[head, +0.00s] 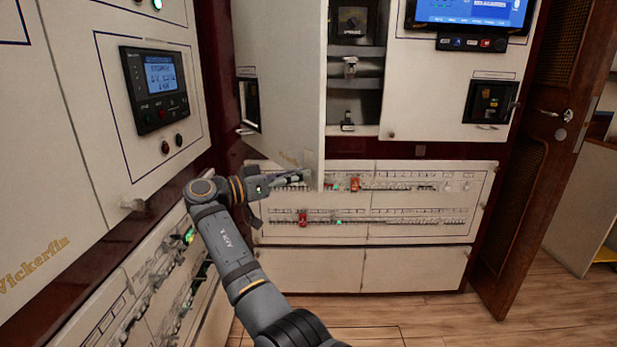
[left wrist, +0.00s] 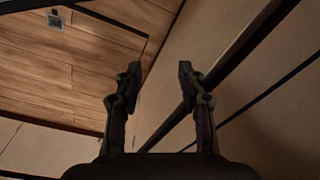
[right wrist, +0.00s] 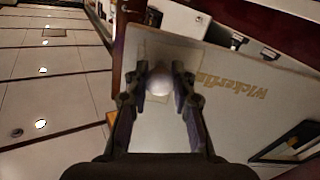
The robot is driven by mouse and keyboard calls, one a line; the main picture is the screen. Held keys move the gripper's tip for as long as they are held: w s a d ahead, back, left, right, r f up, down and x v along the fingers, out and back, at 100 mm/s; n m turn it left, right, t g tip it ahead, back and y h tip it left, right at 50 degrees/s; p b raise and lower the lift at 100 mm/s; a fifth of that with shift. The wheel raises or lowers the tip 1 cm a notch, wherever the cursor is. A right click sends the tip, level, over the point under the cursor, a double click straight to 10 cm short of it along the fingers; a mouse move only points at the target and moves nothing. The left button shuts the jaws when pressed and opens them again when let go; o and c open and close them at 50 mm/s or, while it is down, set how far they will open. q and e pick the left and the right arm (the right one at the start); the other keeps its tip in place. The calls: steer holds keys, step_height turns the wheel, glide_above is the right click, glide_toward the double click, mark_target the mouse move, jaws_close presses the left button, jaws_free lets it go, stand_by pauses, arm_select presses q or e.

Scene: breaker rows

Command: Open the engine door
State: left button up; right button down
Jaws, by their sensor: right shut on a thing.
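A white cabinet door (head: 280,90) stands swung open in the head view, with the compartment's shelves showing to its right. I take it for the engine door; no such label is readable. My right gripper (head: 298,176) is at the door's lower part, near its free edge. In the right wrist view, the fingertips (right wrist: 159,84) close around a round pale knob (right wrist: 159,80) on the door's face, which bears gold lettering. In the head view the knob is hidden. My left gripper (left wrist: 158,74) is open and empty; it is outside the head view.
Breaker rows (head: 400,222) run below the cabinet. A panel with a small display (head: 160,75) stands at the left. A brown wooden door (head: 530,150) stands at the right. The wooden floor (head: 420,317) is clear at the lower right.

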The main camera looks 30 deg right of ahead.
steer(key=shift+a+g, duration=0.3)
steer(key=shift+a, duration=0.3)
steer(key=c, duration=1.1)
jaws_free()
glide_toward(308, 133)
steer(key=d, duration=0.5)
steer(key=shift+w+d, duration=0.1)
steer(key=shift+d, duration=0.1)
